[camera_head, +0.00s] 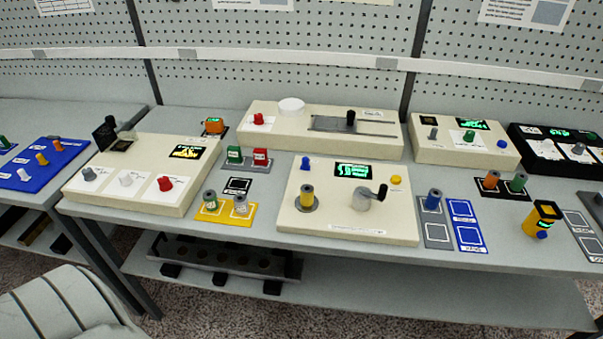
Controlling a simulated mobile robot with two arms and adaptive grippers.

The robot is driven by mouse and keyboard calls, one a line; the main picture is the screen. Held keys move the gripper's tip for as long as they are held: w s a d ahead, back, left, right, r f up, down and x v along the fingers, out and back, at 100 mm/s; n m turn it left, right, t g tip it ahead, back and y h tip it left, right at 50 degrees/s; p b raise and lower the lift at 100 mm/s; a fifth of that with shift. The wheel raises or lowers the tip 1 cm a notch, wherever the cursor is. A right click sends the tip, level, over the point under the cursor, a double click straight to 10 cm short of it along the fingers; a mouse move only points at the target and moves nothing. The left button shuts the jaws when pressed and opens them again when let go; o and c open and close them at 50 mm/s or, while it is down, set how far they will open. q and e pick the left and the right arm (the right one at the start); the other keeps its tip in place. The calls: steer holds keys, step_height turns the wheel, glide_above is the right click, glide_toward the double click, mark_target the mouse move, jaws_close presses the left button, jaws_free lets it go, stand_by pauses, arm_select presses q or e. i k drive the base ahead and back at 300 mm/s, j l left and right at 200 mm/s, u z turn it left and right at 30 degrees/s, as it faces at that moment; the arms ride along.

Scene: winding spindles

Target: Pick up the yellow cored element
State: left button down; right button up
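A small yellow cylinder with a dark core top (307,196) stands upright on a round metal seat on the cream winding machine (345,235) in the middle of the bench. This looks like the yellow cored element. A crank handle and a green display are to its right on the same machine. Neither of my grippers is in view.
A yellow mat (213,219) with two grey-topped cylinders lies left of the machine. A grey and blue mat holding a blue cylinder (433,199) lies right. A yellow-black device (541,218) stands farther right. More cream machines stand behind and left.

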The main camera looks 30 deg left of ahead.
mark_target(307, 190)
steer(key=u, duration=0.95)
